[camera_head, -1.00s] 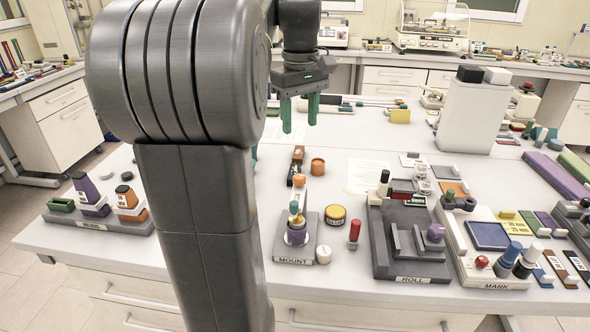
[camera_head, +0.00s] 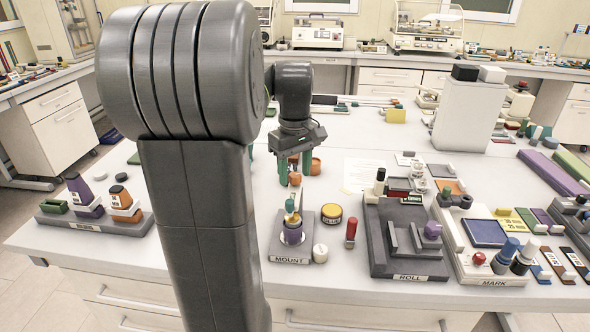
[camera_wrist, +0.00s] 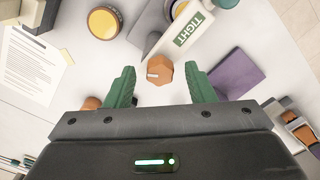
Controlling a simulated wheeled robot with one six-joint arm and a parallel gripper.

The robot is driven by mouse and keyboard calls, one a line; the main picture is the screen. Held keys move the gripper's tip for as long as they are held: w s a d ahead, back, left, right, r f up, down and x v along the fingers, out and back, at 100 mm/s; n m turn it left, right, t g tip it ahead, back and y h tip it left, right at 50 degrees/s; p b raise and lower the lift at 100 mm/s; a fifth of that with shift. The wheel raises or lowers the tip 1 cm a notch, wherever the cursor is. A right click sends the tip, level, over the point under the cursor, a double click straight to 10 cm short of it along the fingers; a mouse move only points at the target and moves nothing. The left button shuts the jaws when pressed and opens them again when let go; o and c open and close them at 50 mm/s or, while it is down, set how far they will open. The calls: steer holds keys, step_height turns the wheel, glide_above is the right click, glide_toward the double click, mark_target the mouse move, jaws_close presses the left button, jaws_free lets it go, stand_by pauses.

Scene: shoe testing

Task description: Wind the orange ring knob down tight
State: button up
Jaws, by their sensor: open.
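The orange ring knob (camera_wrist: 160,72) shows in the wrist view as a small faceted orange piece with a white mark on its side. A white strip reading TIGHT (camera_wrist: 194,29) lies just beyond it. My gripper (camera_wrist: 160,68) is open, with one green finger on each side of the knob and a visible gap on both sides. In the head view the knob (camera_head: 295,179) shows between the fingertips of my gripper (camera_head: 295,177), behind the MOUNT stand (camera_head: 290,259). I cannot tell how far the fingertips are above it.
A yellow-topped round tin (camera_head: 331,213) stands beside the MOUNT stand, with a red-topped piece (camera_head: 351,230) to its right. An orange cup (camera_head: 316,166) is close behind my gripper. A purple plate (camera_wrist: 237,74) lies near the right finger. The ROLL fixture (camera_head: 408,262) stands farther right.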

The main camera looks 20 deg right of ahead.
steer(key=c, duration=1)
steer(key=shift+o, duration=0.2)
steer(key=shift+r+m+p, duration=0.15)
steer(key=shift+m+p, duration=0.8)
steer(key=shift+m, duration=0.35)
steer(key=shift+m+p, duration=0.75)
steer(key=shift+m, duration=0.75)
steer(key=o, duration=1)
steer(key=shift+c, duration=0.2)
